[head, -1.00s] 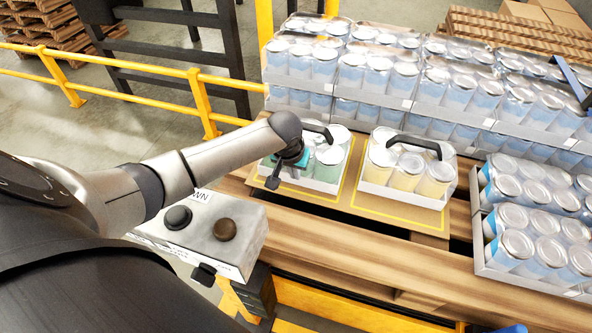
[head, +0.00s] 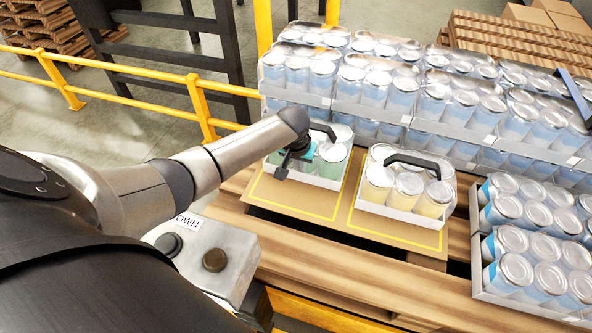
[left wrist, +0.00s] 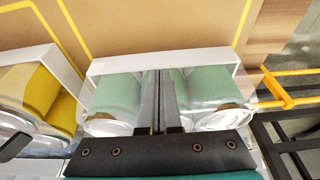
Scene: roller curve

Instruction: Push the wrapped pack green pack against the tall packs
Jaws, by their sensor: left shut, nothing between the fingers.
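The green pack (head: 330,170) is a clear-wrapped white tray of green cans with a black handle. It stands upright on the cardboard sheet, near the tall packs (head: 350,95). Whether it touches them is hidden. My left gripper (head: 282,173) is at the near-left side of the green pack, fingers shut and empty. In the left wrist view the closed fingers (left wrist: 160,95) overlap the tray and green cans (left wrist: 115,95); contact is unclear. My right gripper is out of view.
A similar yellow pack (head: 405,190) stands to the right, farther forward on the cardboard (head: 300,207). Blue can trays (head: 530,235) stand at the right. A control box (head: 210,250) and yellow railing (head: 200,105) are at the left. Bare cardboard lies in front of the green pack.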

